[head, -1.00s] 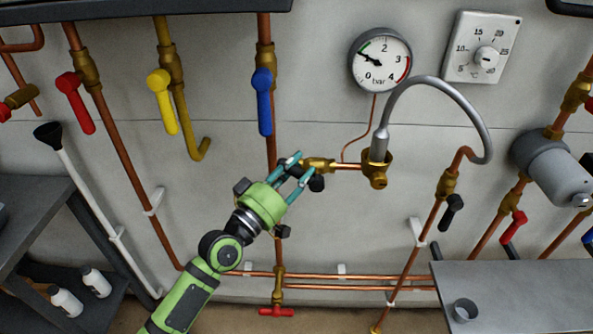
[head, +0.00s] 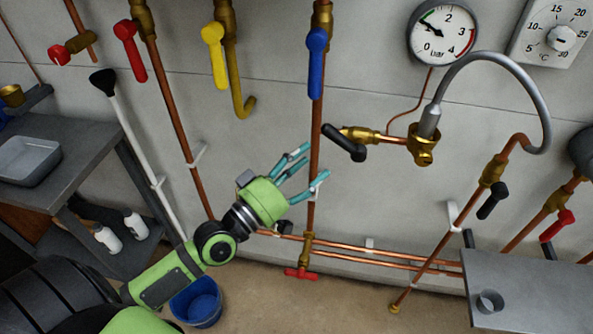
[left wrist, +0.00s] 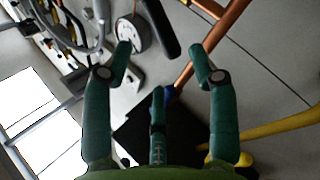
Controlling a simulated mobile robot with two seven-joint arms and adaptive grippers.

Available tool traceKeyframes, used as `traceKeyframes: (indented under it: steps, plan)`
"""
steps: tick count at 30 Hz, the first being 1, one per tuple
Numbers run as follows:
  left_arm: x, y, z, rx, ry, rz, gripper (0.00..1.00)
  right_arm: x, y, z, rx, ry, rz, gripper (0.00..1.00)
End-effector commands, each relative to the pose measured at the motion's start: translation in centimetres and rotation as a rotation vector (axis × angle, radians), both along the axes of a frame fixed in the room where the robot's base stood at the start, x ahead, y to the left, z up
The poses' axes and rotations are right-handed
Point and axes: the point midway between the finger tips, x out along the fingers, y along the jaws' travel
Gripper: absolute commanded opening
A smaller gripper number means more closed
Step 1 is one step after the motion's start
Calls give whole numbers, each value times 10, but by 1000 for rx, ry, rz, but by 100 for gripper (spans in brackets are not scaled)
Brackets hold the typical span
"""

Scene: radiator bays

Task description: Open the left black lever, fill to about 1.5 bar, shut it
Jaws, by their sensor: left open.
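The left black lever (head: 344,143) sits on a brass valve beside the vertical copper pipe. It slants down to the right in the head view. My left gripper (head: 312,166) is open and empty, below and left of the lever and apart from it. In the left wrist view, a black lever (left wrist: 160,28) shows beyond the open fingers (left wrist: 162,66). The pressure gauge (head: 442,33) has its needle pointing up and left, near 1 bar by my reading. A grey flexible hose (head: 502,63) arches from the brass fitting (head: 422,148) to the right-hand pipe. My right gripper is not in view.
Another black lever (head: 493,200) is on the right-hand pipe. Red (head: 130,50), yellow (head: 214,55) and blue (head: 316,62) levers hang above. A grey bench (head: 520,285) with a cup stands at lower right. A blue bucket (head: 196,302) is on the floor.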

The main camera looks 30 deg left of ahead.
Motion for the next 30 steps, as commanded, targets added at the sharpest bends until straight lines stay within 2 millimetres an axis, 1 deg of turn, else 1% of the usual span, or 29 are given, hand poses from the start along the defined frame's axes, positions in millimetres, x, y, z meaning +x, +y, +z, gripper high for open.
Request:
traceKeyframes:
  steps: [1, 3, 8, 30]
  plan:
    - [-7, 3, -3, 4, 4, 0, 59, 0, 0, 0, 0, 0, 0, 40]
    - [-13, 6, -4, 2, 2, 0, 59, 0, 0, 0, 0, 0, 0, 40]
    - [-22, 9, -5, 1, 0, 1, 59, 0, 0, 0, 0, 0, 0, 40]
    - [-22, 9, -5, -2, -1, 1, 59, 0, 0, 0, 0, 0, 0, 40]
